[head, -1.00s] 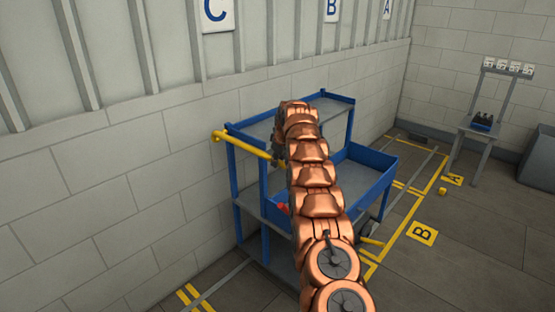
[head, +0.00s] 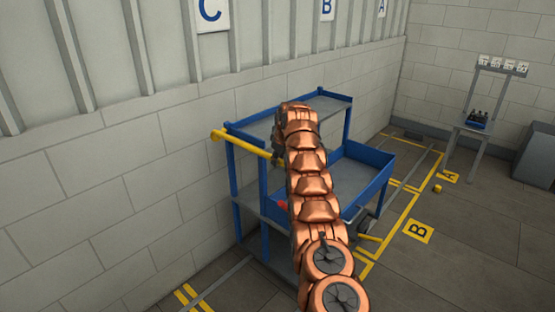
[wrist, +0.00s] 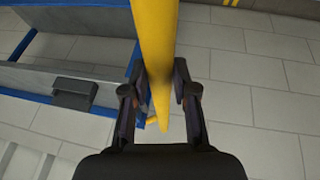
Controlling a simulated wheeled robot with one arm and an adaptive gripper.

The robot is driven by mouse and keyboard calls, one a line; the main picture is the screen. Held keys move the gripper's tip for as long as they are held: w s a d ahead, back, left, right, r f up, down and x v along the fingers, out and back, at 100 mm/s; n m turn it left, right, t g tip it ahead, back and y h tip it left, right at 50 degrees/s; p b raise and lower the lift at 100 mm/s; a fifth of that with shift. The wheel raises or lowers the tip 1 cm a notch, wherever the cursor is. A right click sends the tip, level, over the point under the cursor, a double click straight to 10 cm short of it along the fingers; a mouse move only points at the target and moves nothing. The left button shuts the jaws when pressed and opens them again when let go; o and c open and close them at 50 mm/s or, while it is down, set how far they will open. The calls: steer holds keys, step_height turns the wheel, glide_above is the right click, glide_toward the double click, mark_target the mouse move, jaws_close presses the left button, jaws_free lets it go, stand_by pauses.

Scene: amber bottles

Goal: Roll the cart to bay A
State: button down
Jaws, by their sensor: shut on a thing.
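The blue cart with grey shelves (head: 355,160) stands along the left wall, partly hidden behind my copper arm. Its yellow handle bar (head: 240,143) sticks out at the near left end. My gripper is mostly hidden by the arm in the head view. In the wrist view my gripper (wrist: 160,98) is shut on the yellow handle (wrist: 154,40), with a finger on each side. Bay A is marked by a yellow floor plate A (head: 449,177) and a wall sign A (head: 382,8), both farther along the wall than the cart.
Yellow floor lines and floor plate B (head: 418,230) lie right of the cart. A small yellow block (head: 437,188) lies near plate A. A grey bin (head: 536,155) stands at far right. The right floor is open.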

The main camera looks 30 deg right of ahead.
steer(key=c, duration=0.9)
jaws_free()
steer(key=shift+r, duration=0.1)
steer(key=v, duration=1.2)
